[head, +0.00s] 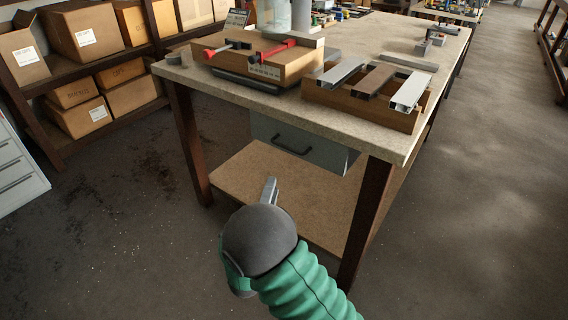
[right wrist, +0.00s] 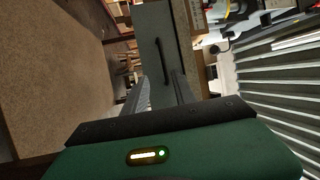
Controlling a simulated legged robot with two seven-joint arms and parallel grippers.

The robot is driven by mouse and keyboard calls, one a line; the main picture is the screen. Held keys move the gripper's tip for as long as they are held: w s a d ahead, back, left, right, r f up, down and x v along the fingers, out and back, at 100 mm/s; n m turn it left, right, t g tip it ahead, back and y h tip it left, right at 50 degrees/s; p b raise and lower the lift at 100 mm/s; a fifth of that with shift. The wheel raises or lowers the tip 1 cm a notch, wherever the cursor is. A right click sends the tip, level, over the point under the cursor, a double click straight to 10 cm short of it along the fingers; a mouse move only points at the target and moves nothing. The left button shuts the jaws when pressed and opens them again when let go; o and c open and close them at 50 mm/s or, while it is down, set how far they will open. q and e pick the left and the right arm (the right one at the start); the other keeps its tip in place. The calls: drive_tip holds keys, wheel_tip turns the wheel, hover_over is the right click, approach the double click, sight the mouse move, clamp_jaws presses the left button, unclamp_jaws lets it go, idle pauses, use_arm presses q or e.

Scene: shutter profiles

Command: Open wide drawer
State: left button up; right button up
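The grey drawer (head: 318,152) hangs under the workbench top, with a dark bar handle (head: 290,145) across its front. In the right wrist view the drawer front (right wrist: 152,22) stands upright in the picture, with its handle (right wrist: 157,60) just beyond the fingertips. My right gripper (head: 270,188) is in front of and below the drawer, apart from the handle in the head view. In the right wrist view the right gripper (right wrist: 157,80) has its two fingers spread, with nothing visible held between them. My left gripper is not in view.
The workbench top (head: 225,88) carries a wooden block with red-handled clamps (head: 265,62) and a wooden holder with metal profiles (head: 360,105). A lower shelf (head: 265,190) and dark table legs (head: 365,215) surround the space below. Shelves with cardboard boxes stand at left.

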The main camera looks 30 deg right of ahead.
sight(284, 145)
drive_tip(key=b+x, duration=0.3)
drive_tip(key=x, duration=1.3)
drive_tip(key=shift+w+d+r, duration=0.1)
drive_tip(key=shift+r, duration=0.05)
clamp_jaws()
idle(0.5)
